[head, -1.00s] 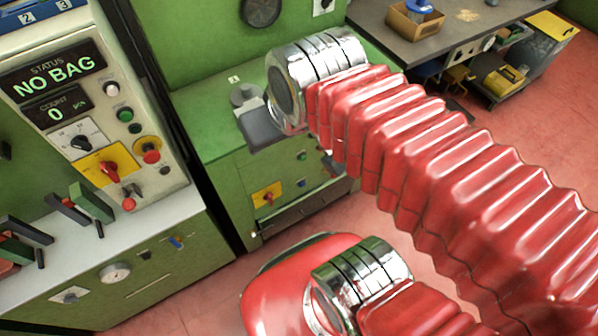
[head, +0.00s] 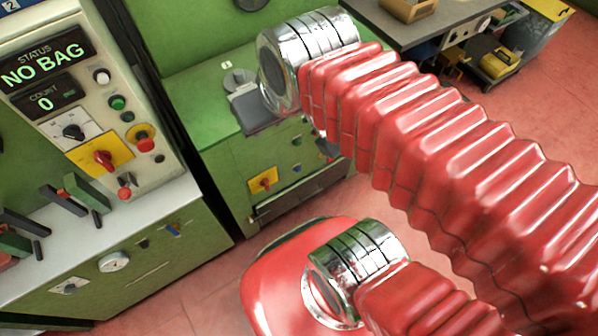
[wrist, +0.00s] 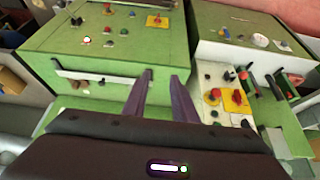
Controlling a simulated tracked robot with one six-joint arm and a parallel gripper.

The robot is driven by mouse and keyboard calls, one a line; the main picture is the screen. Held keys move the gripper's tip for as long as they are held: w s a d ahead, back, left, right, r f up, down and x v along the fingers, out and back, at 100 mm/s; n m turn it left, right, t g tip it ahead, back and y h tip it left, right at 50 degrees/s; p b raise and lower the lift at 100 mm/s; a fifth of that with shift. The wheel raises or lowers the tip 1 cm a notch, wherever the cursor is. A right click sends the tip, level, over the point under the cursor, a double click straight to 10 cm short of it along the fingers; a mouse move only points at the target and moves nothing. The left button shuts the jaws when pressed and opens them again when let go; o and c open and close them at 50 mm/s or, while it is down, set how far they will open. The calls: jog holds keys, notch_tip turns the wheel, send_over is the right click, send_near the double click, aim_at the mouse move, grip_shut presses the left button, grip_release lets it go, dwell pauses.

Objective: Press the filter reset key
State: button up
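The filter reset key cannot be picked out, since no control carries a readable label for it. In the head view a control panel (head: 60,105) has a display reading "STATUS NO BAG" and "COUNT 0". It carries a white button (head: 102,76), a green button (head: 117,103), a red mushroom button (head: 145,143) and a red rotary switch (head: 103,158). A lower green cabinet (head: 225,180) has a switch on a yellow plate (head: 263,180). My gripper (wrist: 163,74) shows two dark purple fingers spread apart with nothing between them. I cannot make it out in the head view.
In the wrist view, a red switch on yellow (wrist: 237,97) and clamp levers (wrist: 275,85) lie right of the fingers. A grey bench (head: 410,30) and yellow case (head: 500,57) stand at the upper right. Red floor (head: 550,110) is open there.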

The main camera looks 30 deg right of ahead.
grip_shut()
dwell(1.2)
